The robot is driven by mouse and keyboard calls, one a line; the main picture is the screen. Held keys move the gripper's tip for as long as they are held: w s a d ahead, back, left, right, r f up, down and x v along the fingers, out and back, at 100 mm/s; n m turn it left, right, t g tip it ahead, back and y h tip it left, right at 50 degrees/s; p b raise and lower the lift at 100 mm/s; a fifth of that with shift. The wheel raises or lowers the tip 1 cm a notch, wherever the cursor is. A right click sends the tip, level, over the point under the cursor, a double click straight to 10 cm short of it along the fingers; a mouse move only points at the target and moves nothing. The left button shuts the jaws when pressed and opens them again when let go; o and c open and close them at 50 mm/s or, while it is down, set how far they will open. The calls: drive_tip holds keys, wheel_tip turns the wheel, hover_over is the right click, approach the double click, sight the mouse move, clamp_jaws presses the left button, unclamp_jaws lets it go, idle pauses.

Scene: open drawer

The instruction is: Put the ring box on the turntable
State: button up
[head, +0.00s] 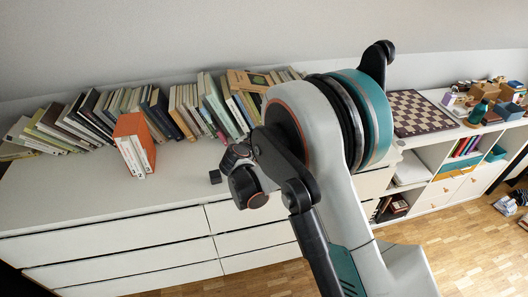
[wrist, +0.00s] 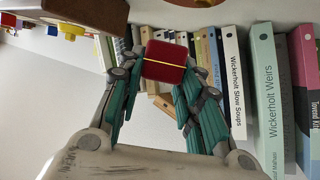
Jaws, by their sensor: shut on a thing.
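The ring box (wrist: 165,58) is a small dark red box with a thin yellow line across it, seen in the wrist view. My gripper (wrist: 163,75) is shut on it, with a teal finger on each side. In the head view my arm covers part of the cabinet top, and I cannot make out the fingers or the ring box there. I cannot pick out a turntable in either view.
A row of leaning books (head: 170,108) lines the wall on the white cabinet (head: 90,197). An orange-covered group of books (head: 134,143) stands forward of them. A chessboard (head: 418,113) lies right of my arm. The cabinet top's front left is clear.

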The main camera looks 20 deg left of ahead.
drive_tip(key=shift+f+b, duration=0.75)
drive_tip(key=shift+f, duration=1.75)
drive_tip(key=shift+f, duration=0.15)
drive_tip(key=o, duration=0.9)
drive_tip(key=shift+s+r, duration=0.2)
drive_tip(key=shift+r, duration=0.05)
drive_tip(key=p+v, duration=0.3)
drive_tip(key=v, duration=0.8)
drive_tip(key=shift+s+r, duration=0.15)
drive_tip(key=shift+s, duration=0.1)
